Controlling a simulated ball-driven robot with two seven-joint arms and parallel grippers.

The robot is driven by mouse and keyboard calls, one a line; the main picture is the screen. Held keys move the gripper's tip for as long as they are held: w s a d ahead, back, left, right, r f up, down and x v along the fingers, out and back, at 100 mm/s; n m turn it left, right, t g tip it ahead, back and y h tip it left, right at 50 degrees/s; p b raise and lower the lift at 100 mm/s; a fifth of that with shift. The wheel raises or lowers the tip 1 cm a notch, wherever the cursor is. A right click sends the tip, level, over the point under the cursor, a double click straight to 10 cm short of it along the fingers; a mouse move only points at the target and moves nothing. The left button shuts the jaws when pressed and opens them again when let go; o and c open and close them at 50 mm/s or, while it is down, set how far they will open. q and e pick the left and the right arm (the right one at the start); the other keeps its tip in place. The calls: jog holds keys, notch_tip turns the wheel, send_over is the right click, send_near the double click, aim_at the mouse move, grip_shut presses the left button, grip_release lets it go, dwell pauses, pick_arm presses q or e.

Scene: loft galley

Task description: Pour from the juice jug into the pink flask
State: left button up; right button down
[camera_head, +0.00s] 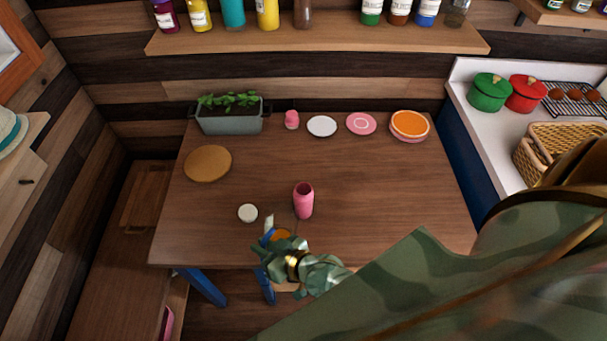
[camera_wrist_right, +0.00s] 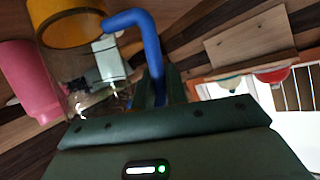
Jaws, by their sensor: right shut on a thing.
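The juice jug (camera_head: 282,234) is clear, with orange juice in it and a blue handle. My right gripper (camera_head: 270,247) is shut on that handle near the front edge of the table and hides part of the jug. The wrist view shows the blue handle (camera_wrist_right: 147,42) between the fingers and the orange juice (camera_wrist_right: 65,25) at upper left. The pink flask (camera_head: 303,201) stands upright on the table, just behind and right of the jug, with its dark mouth open. It also shows in the wrist view (camera_wrist_right: 28,82). My left gripper is out of view.
A small white lid-like disc (camera_head: 248,213) lies left of the flask. A round wooden board (camera_head: 208,164), a planter (camera_head: 229,122), a pink cup (camera_head: 292,120), a white plate (camera_head: 321,126) and pink plates (camera_head: 361,124) stand farther back. The table's right half is mostly clear.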

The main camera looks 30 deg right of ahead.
aim_at(273, 226)
jog(key=shift+w+d+r+m+g+y, duration=0.2)
jog(key=shift+d+r, duration=0.15)
jog(key=shift+r, duration=0.15)
jog(key=shift+w+d+r+m+g+y, duration=0.1)
jog(key=shift+w+d+r+m+y, duration=0.15)
jog(key=shift+r, duration=0.25)
jog(key=shift+w+d+r+m, duration=0.3)
jog(key=shift+d+r+m, duration=0.15)
jog(key=shift+d+r, duration=0.35)
jog(key=shift+w+d+r+m+g+y+b, duration=0.15)
jog(key=shift+w+d+r+m+y+b, duration=0.15)
jog(key=shift+d+r, duration=0.2)
jog(key=shift+w+d+r+m+g+y+b, duration=0.2)
jog(key=shift+d+r+m+y, duration=0.15)
jog(key=shift+r, duration=0.25)
jog(key=shift+m+g+y, duration=0.25)
jog(key=shift+m+y, duration=0.55)
jog(key=shift+m, duration=0.15)
jog(key=d+r+b, duration=0.1)
jog(key=r, duration=0.1)
jog(key=w+d+r+b, duration=0.1)
jog(key=shift+w+d+r, duration=0.1)
jog(key=shift+r, duration=0.25)
jog(key=shift+w+d+r+m+y+b, duration=0.4)
jog(key=shift+d+r+m+b, duration=0.3)
jog(key=shift+r+b, duration=0.15)
jog(key=shift+w+d+r+m+y+b, duration=0.4)
jog(key=shift+d+r+m+b, duration=0.2)
jog(key=shift+d+r+b, duration=0.15)
